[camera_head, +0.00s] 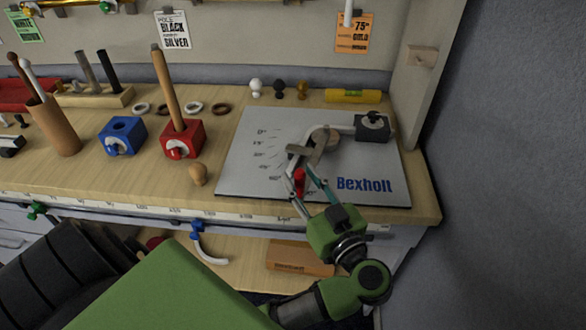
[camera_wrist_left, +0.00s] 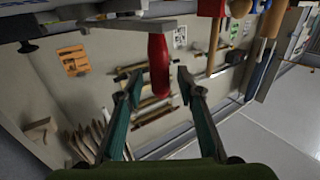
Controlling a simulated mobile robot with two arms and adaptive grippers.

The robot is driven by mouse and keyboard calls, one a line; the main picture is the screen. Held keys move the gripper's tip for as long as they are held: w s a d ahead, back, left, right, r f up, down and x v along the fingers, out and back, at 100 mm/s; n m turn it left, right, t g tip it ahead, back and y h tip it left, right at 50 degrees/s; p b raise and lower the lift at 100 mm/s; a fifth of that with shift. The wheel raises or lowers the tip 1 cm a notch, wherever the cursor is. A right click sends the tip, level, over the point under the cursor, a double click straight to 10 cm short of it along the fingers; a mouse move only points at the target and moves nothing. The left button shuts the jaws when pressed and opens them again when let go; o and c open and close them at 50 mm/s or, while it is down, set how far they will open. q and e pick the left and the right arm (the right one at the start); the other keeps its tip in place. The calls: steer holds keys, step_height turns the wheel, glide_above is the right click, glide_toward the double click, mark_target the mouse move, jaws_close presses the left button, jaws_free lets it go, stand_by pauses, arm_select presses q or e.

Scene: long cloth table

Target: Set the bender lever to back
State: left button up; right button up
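The bender sits on a grey plate (camera_head: 245,178) marked "Bexholt", with angle marks on its left side. A metal bender arm (camera_head: 298,150) reaches toward the plate's lower left and carries the red lever handle (camera_head: 299,181). A rod runs from the bender's round centre to a dark block (camera_head: 373,127). My left gripper (camera_head: 298,176) is at the red handle with its fingers apart. In the left wrist view the red handle (camera_wrist_left: 159,65) hangs between the two open fingers, with a gap on both sides. My right gripper is not in view.
Left of the plate stand a red block (camera_head: 183,140) with a wooden rod, a blue block (camera_head: 122,137) and a wooden knob (camera_head: 198,174). A yellow level (camera_head: 352,96) lies behind the plate. A side panel (camera_head: 420,60) bounds the bench on the right.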

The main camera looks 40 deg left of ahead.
arm_select(q)
steer(key=shift+w+a, duration=0.15)
steer(key=shift+a, duration=0.3)
steer(key=shift+w, duration=0.1)
steer(key=shift+r, duration=0.1)
jaws_close()
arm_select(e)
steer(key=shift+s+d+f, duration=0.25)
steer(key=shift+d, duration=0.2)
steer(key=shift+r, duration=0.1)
